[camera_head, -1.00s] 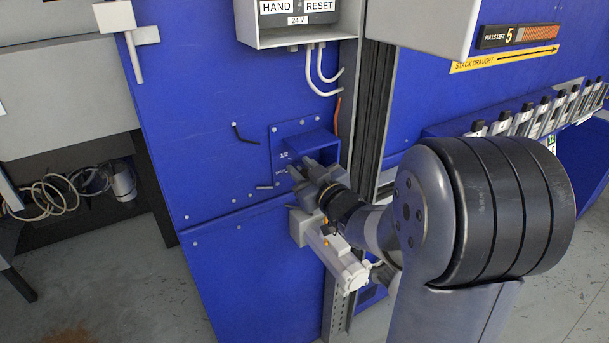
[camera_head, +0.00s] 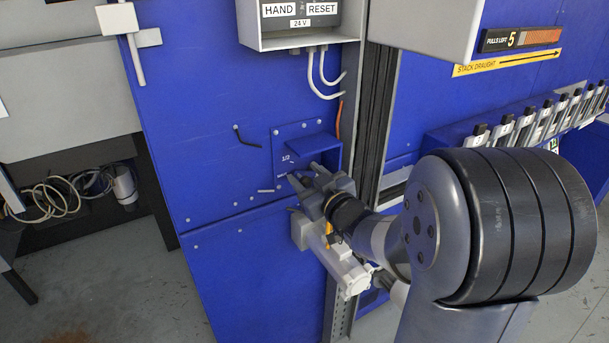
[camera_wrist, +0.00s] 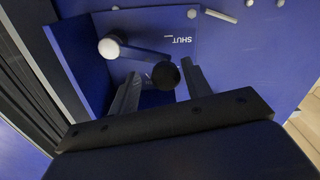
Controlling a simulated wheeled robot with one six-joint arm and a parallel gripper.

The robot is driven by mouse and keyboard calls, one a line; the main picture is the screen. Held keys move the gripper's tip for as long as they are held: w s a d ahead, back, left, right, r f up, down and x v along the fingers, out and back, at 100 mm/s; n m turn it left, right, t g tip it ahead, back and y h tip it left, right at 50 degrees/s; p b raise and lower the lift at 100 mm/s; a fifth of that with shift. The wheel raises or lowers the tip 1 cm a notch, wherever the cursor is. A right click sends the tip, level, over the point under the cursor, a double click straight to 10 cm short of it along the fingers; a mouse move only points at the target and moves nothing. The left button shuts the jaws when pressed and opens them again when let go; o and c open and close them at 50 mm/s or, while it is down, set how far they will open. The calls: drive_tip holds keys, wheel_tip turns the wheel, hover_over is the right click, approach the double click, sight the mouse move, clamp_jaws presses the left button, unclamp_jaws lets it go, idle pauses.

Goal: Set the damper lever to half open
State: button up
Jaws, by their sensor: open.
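The damper plate (camera_head: 283,146) is a blue panel with a "1/2" mark, on the blue machine wall under a small hood (camera_head: 315,146). In the wrist view a "SHUT" mark (camera_wrist: 184,40) appears upside down. A round black knob (camera_wrist: 166,75), seemingly the damper lever's end, lies between my two fingers, with a pale round boss (camera_wrist: 110,48) to its left. My gripper (camera_wrist: 160,69) is open around the knob; I cannot tell whether a finger touches it. In the head view my gripper (camera_head: 304,174) is at the plate's lower part and hides the lever.
A grey control box (camera_head: 298,25) with cables hangs above. A dark vertical rail (camera_head: 372,120) stands right of the plate. Small rods (camera_head: 244,137) stick out of the wall at left. A row of black-topped levers (camera_head: 540,120) is at the far right.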

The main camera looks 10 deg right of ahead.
drive_tip(key=v, duration=0.9)
drive_tip(key=shift+s, duration=0.25)
drive_tip(key=shift+c, duration=0.3)
